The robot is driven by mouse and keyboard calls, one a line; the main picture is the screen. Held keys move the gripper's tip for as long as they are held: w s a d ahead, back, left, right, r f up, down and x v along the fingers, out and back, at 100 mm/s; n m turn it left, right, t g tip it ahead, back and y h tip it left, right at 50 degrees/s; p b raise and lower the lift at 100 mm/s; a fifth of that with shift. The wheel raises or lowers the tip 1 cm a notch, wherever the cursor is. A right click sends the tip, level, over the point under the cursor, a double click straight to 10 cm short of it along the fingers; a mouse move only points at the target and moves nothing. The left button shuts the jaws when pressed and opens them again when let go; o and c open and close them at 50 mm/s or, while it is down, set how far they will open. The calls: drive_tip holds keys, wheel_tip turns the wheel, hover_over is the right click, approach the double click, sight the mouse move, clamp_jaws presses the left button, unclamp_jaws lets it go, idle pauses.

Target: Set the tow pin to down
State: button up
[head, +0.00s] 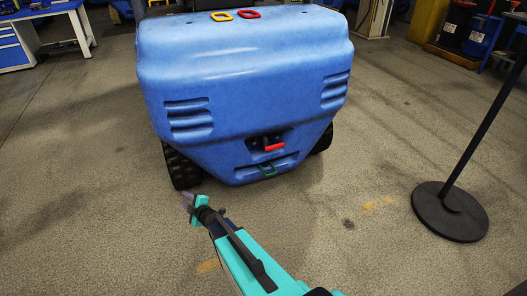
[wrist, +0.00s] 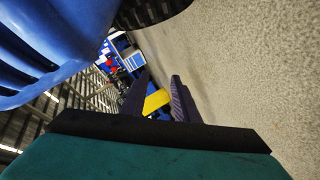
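A blue counterweight machine (head: 235,75) on black wheels stands ahead in the head view. No label shows which of these is the tow pin. My gripper (head: 187,203) is low, left of and in front of both, apart from the machine. In the wrist view its two fingers (wrist: 160,80) are spread with nothing held; the blue body fills the upper left there, and neither the handle nor the loop shows.
A yellow loop (head: 221,16) and a red loop (head: 249,13) lie on the machine's top. A black post on a round base (head: 449,211) stands at the right. A blue workbench (head: 18,45) is at the far left.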

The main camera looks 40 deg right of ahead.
drive_tip(key=w+d+r+n+t+y+b, duration=0.1)
drive_tip(key=d+r+n+t+y+b, duration=0.15)
drive_tip(key=d+b, duration=0.55)
drive_tip(key=w+d+r+n+t+y+b, duration=0.1)
drive_tip(key=d+r+n+t+b, duration=0.2)
drive_tip(key=d, duration=0.9)
drive_tip(key=s+d+f+n+h+b, duration=0.1)
drive_tip(key=s+d+b, duration=0.5)
drive_tip(key=d, duration=0.8)
drive_tip(key=s+d+f+n+h+b, duration=0.1)
drive_tip(key=s+d+b, duration=0.6)
drive_tip(key=d, duration=0.7)
drive_tip(key=s+h, duration=0.1)
drive_tip(key=s, duration=0.1)
drive_tip(key=shift+s+d, duration=0.3)
drive_tip(key=shift+d, duration=0.05)
drive_tip(key=shift+g, duration=0.25)
drive_tip(key=w+r+b, duration=0.2)
drive_tip(key=w+b, duration=0.2)
drive_tip(key=w, duration=0.9)
drive_tip(key=shift+w+b, duration=0.35)
drive_tip(key=shift+b, duration=0.05)
drive_tip(key=shift+a, duration=0.1)
